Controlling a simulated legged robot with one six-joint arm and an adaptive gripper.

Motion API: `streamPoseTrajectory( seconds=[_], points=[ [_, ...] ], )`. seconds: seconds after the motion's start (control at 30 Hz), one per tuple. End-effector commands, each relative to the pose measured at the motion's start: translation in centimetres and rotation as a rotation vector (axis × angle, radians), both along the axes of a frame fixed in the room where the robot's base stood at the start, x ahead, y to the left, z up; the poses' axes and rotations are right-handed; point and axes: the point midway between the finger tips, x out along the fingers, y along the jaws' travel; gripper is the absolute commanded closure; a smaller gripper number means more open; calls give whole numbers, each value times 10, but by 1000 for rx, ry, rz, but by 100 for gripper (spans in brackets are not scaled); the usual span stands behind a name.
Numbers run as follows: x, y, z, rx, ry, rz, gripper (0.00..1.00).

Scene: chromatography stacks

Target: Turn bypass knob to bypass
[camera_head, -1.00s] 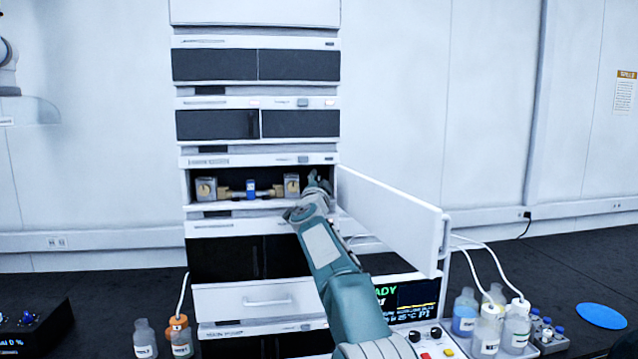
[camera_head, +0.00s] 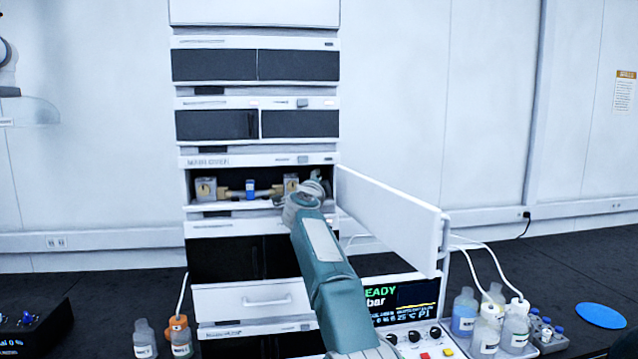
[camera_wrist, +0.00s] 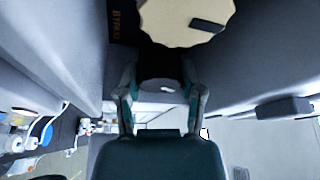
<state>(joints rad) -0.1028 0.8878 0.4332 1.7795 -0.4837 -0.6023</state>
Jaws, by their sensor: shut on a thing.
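My gripper (camera_head: 316,187) is inside the right end of the open compartment in the instrument stack.
The open white door (camera_head: 392,218) stands out close to the right of my arm. Metal blocks (camera_head: 206,189) and a blue part (camera_head: 250,187) sit in the compartment. Bottles (camera_head: 488,328) with tubes stand on the bench at lower right.

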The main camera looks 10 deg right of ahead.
Motion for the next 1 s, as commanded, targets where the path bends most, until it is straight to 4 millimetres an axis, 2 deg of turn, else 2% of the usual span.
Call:
streamPoseTrajectory(
  seconds=[0.03,0.67,0.7,0.73,1.0],
  points=[
    [3,2,-8,17,11,4,98],
    [4,2,-11,72,17,1,98],
    [4,2,-11,72,17,1,42],
    [4,2,-11,72,17,1,36],
    [2,1,-6,71,10,0,36]
  ],
)
